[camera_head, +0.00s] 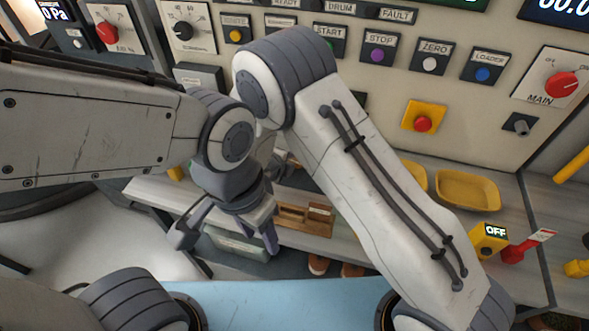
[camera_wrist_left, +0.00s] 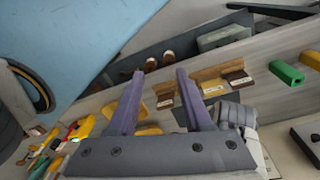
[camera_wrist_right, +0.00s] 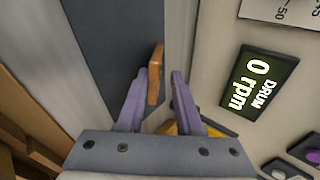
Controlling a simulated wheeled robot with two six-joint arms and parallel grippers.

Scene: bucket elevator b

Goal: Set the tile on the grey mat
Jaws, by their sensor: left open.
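A wooden rack (camera_head: 291,226) stands on the shelf below the control panel. In the left wrist view, small labelled tiles sit at it: a dark brown one (camera_wrist_left: 238,78), a yellow one (camera_wrist_left: 213,90) and another dark one (camera_wrist_left: 165,103). Which is the task's tile I cannot tell. My left gripper (camera_head: 228,243) is open and empty, its fingers pointing toward the rack. My right gripper (camera_wrist_right: 160,76) has its fingers apart. An orange-brown wooden piece (camera_wrist_right: 155,75) shows close beside its left finger; whether they touch is unclear. I cannot identify the grey mat for sure.
The control panel (camera_head: 384,93) with buttons and knobs rises behind the shelf. Yellow trays (camera_head: 468,190) lie on the shelf at right. A grey-green box (camera_head: 236,244) and reddish-brown round objects (camera_head: 318,264) lie lower down.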

